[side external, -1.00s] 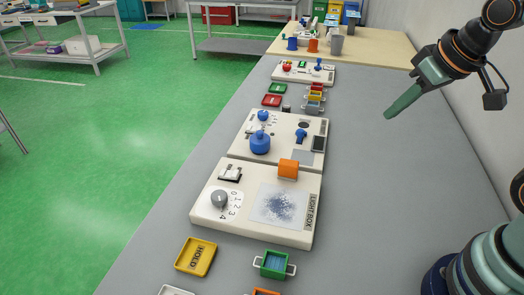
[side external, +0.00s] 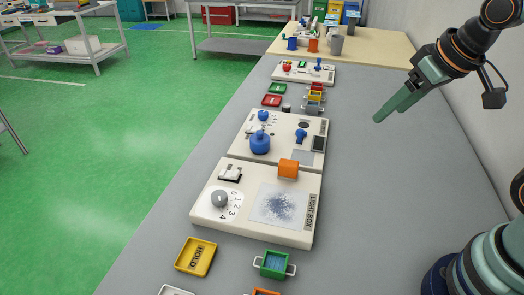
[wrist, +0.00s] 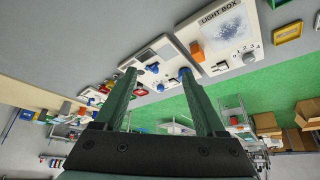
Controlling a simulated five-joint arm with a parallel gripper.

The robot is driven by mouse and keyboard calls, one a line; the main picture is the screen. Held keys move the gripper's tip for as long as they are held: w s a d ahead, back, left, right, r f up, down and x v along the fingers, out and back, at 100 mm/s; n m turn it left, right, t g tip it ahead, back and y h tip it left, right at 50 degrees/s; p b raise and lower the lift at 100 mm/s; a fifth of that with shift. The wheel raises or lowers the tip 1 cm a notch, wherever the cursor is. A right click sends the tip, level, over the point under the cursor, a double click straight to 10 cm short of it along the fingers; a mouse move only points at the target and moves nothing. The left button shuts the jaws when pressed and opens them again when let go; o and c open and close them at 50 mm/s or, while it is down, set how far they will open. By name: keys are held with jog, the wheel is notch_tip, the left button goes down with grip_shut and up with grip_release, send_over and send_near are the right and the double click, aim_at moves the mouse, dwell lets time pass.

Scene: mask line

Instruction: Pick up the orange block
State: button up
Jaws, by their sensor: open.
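The orange block (side external: 288,169) sits at the far edge of the light box panel (side external: 225,222), beside the neighbouring panel with blue knobs. It also shows in the wrist view (wrist: 197,51), beyond and to the right of my fingers. My gripper (side external: 380,117) is in the air above the grey table, to the right of the panels and well apart from the block. In the wrist view my gripper (wrist: 158,72) has its two green fingers spread, with nothing held between them.
A second panel (side external: 287,155) with a blue bottle-like knob (side external: 260,143) adjoins the light box. A yellow tray (side external: 196,257) and a green tray (side external: 273,265) lie at the near end. The grey table (side external: 370,200) is bare to the right of the panels.

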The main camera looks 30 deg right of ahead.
jog(key=w+a+n+g, duration=0.3)
jog(key=w+a+n, duration=0.15)
jog(key=w, duration=0.35)
jog(key=n+g, duration=0.3)
jog(key=n, duration=0.2)
send_near(289, 162)
jog(key=shift+m, duration=0.25)
jog(key=f, duration=1.1)
jog(key=shift+s+f, duration=0.15)
jog(key=shift+s, duration=0.05)
grip_shut()
